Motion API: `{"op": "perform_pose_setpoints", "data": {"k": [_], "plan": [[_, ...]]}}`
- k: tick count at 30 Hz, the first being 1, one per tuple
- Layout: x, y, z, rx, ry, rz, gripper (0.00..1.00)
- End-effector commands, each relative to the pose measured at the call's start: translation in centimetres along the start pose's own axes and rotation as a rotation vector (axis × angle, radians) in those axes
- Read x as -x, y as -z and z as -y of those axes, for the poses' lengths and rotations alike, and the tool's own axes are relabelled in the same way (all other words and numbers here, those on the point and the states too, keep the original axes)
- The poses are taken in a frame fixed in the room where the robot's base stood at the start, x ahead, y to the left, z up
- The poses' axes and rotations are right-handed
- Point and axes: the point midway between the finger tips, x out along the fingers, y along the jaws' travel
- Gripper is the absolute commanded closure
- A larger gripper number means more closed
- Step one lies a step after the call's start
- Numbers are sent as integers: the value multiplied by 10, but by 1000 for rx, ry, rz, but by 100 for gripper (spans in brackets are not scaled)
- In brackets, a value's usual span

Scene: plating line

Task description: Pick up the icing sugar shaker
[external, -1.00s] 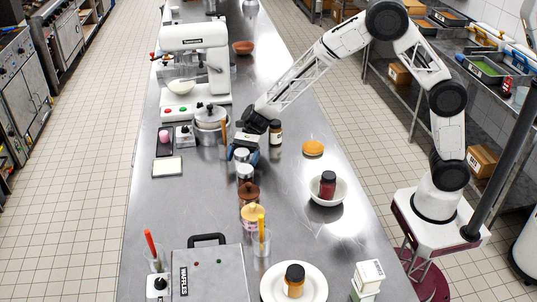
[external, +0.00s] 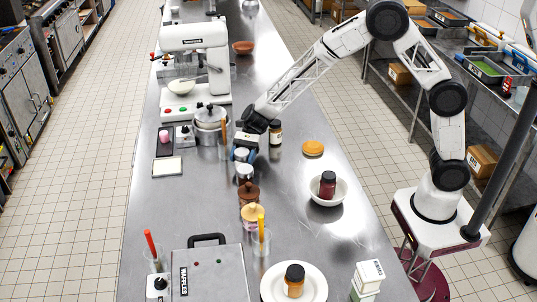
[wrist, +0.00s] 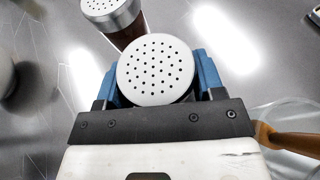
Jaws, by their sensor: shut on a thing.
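A shaker with a round white lid full of small holes (wrist: 155,70) is between my gripper's blue fingers in the wrist view. The same shaker shows in the external view (external: 241,155), mostly covered by my gripper (external: 243,154). My gripper (wrist: 155,85) is shut on it, one finger on each side. The shaker's body and any label are hidden, so I cannot read what it holds. A second shaker with a silver holed lid and dark brown contents (wrist: 118,22) stands just beyond it, apart from the fingers; in the external view it is nearer the camera (external: 245,173).
A wooden handle (wrist: 290,140) is at the wrist view's right. A bowl (external: 327,200) is at right.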

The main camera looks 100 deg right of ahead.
Motion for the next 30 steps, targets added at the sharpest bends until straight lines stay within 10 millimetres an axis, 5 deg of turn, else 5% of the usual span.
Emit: {"op": "perform_pose_setpoints", "data": {"k": [12,30], "plan": [[14,-34,0,3,0,0,66],[42,-30,-91,1,1,0,66]]}}
